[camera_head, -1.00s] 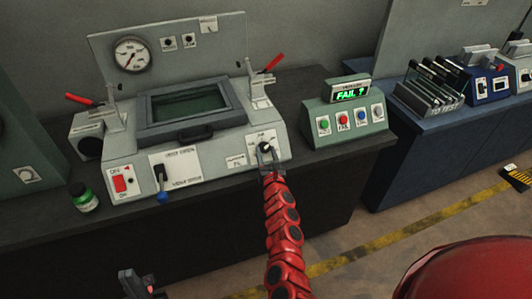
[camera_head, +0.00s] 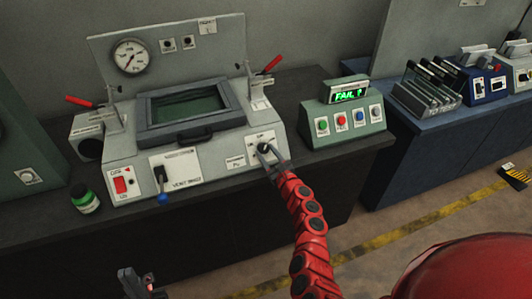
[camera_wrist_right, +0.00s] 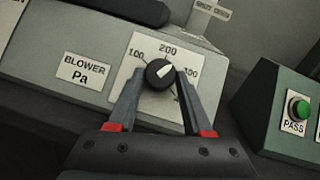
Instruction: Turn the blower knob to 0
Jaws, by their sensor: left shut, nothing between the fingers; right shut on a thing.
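The blower knob (camera_wrist_right: 160,73) is a round black knob with a white pointer on a white dial plate marked 100, 200 and 300. In the right wrist view the pointer tilts up and right, between 200 and 300. The 0 mark cannot be made out. A "BLOWER Pa" label (camera_wrist_right: 85,72) is left of the dial. The knob also shows in the head view (camera_head: 263,147). My right gripper (camera_wrist_right: 159,76) is shut on the knob, one finger on each side. My left gripper (camera_head: 135,284) is shut and empty, low in front of the bench.
The grey-green machine (camera_head: 215,160) carries a lidded window, a pressure gauge (camera_head: 130,55), a blue-tipped lever (camera_head: 161,186) and a red switch (camera_head: 120,185). A green jar (camera_head: 84,199) stands at left. A button box (camera_head: 343,125) reading "FAIL ?" is right of the knob.

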